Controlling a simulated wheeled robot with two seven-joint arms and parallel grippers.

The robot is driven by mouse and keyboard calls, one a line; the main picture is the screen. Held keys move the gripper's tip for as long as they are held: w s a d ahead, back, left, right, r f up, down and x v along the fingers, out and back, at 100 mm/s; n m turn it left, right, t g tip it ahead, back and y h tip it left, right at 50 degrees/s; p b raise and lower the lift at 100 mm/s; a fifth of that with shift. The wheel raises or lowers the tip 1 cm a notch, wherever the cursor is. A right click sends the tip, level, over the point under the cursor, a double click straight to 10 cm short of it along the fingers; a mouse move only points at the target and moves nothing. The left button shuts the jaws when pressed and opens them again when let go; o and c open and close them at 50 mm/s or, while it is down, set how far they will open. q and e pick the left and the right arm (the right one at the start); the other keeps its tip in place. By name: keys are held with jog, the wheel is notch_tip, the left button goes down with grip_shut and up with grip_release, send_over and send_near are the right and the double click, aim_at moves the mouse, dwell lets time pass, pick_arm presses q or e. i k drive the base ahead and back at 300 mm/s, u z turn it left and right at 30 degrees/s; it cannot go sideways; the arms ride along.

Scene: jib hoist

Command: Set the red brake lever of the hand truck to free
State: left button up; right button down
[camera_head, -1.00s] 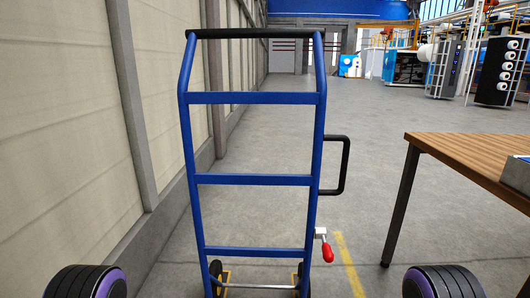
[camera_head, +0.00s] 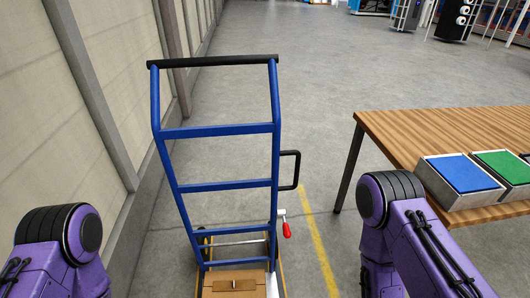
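The blue hand truck (camera_head: 222,186) stands upright in the middle of the view, with a black top bar (camera_head: 213,61) and a black side handle (camera_head: 290,170) on its right. The red brake lever (camera_head: 286,229) hangs downward from a small pale bracket low on the truck's right rail. My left arm shows at the lower left and my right arm at the lower right, both apart from the truck. Neither gripper is visible.
A brown box (camera_head: 234,284) sits at the truck's foot. A wooden table (camera_head: 440,130) at the right carries trays with a blue pad (camera_head: 461,173) and a green pad (camera_head: 504,166). A wall runs along the left. A yellow line (camera_head: 319,245) marks open floor between truck and table.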

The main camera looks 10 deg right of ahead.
aim_at(280, 213)
jog(key=u, duration=0.7)
jog(key=k, duration=0.75)
jog(key=z, duration=0.75)
jog(key=i, duration=0.5)
